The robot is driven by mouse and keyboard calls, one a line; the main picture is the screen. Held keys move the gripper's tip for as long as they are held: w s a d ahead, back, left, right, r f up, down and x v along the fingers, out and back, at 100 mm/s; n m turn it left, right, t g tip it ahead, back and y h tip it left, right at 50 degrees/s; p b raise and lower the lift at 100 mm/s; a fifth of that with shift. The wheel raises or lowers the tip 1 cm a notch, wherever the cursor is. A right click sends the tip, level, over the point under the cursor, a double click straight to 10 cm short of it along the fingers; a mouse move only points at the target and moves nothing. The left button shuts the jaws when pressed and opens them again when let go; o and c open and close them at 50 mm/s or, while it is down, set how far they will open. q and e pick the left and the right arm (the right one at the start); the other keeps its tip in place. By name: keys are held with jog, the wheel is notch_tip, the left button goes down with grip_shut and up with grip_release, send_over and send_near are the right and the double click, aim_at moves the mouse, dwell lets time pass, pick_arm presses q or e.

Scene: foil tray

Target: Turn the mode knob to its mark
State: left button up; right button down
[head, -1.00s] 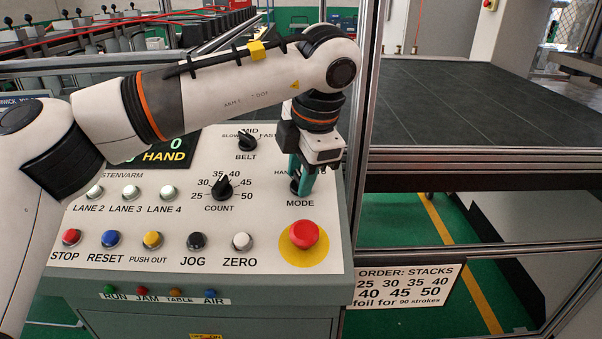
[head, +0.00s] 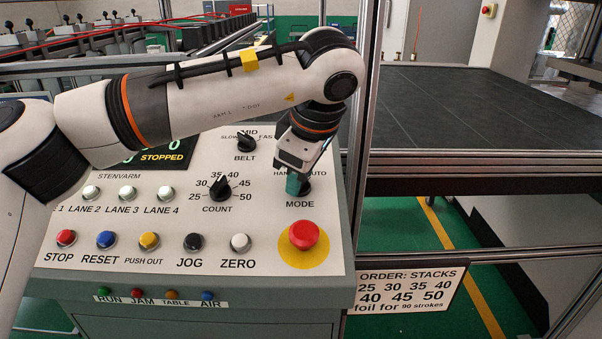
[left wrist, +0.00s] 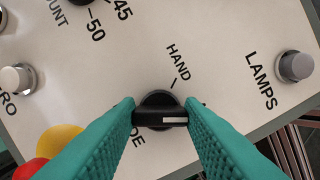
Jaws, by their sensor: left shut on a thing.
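The mode knob (left wrist: 160,111) is black with a white pointer line, which points to the right in the left wrist view. It also shows in the head view (head: 306,188), partly covered, above the MODE label. My left gripper (left wrist: 160,117) has its teal fingers on both sides of the knob's grip bar, shut on it. In the head view this gripper (head: 297,187) reaches down to the panel, tilted. The HAND label (left wrist: 178,55) and its tick lie above the knob in the wrist view. The AUTO label (head: 314,173) is partly hidden in the head view. My right gripper is out of view.
The red emergency button (head: 304,235) stands just below the mode knob. The count knob (head: 220,188) and belt knob (head: 246,142) are to the left. A metal frame post stands close at the right.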

pick_arm(q)
jog(key=shift+r+m, duration=0.15)
jog(key=shift+m, duration=0.55)
jog(key=o, duration=1)
jog(key=shift+s+d+r+b, duration=0.1)
jog(key=shift+s+r+b, duration=0.1)
jog(key=shift+r+b, duration=0.15)
jog(key=b+v, duration=0.2)
jog(key=v, duration=0.9)
jog(key=shift+s, duration=0.2)
